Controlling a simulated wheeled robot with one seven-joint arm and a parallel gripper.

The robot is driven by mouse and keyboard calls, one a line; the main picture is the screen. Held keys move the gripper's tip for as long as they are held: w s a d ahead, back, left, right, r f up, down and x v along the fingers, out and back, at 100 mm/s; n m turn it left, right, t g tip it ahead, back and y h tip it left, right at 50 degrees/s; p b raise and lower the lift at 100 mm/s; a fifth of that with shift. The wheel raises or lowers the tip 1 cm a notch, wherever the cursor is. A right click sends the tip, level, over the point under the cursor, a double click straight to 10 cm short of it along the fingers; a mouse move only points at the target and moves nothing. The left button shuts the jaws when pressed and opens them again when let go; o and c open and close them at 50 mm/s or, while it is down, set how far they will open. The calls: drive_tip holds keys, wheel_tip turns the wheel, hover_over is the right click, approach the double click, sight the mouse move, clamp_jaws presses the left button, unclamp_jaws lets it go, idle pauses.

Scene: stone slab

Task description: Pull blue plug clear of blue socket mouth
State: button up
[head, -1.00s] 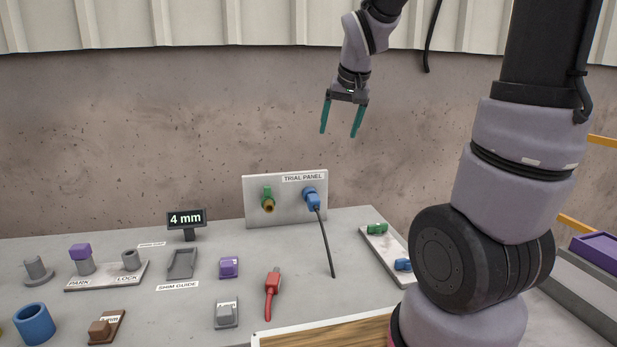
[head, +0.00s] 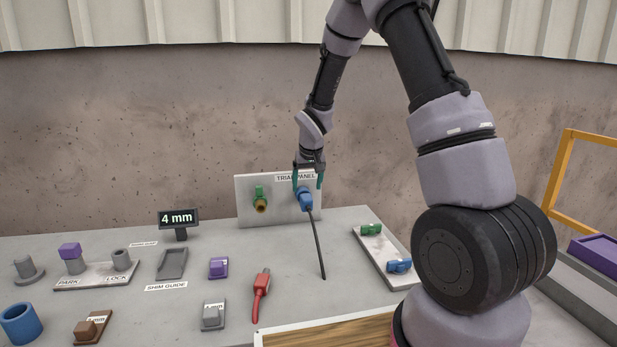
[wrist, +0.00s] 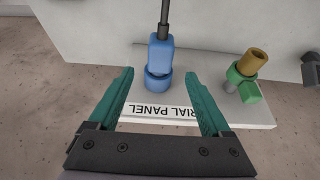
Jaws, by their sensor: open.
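The blue plug (head: 306,202) sits at the blue socket (wrist: 156,83) on the upright trial panel (head: 281,209). Its dark cable hangs down to the slab. In the wrist view the plug (wrist: 161,53) shows its blue body and dark cable end, with the round blue socket at the panel face. My gripper (head: 308,181) is open, with teal fingers at the panel's top edge, around the height of the plug's top. In the wrist view my gripper (wrist: 163,85) has its fingertips apart on either side of the blue socket, with clear gaps and nothing held.
A green fitting with a brass end (head: 260,201) is on the panel left of the plug. A tray (head: 372,256) at right holds green and blue pieces.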

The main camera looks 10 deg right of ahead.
sight(308, 205)
drive_tip(key=x, duration=0.7)
clamp_jaws()
drive_tip(key=shift+s, duration=2)
drive_tip(key=shift+s+r, duration=1.5)
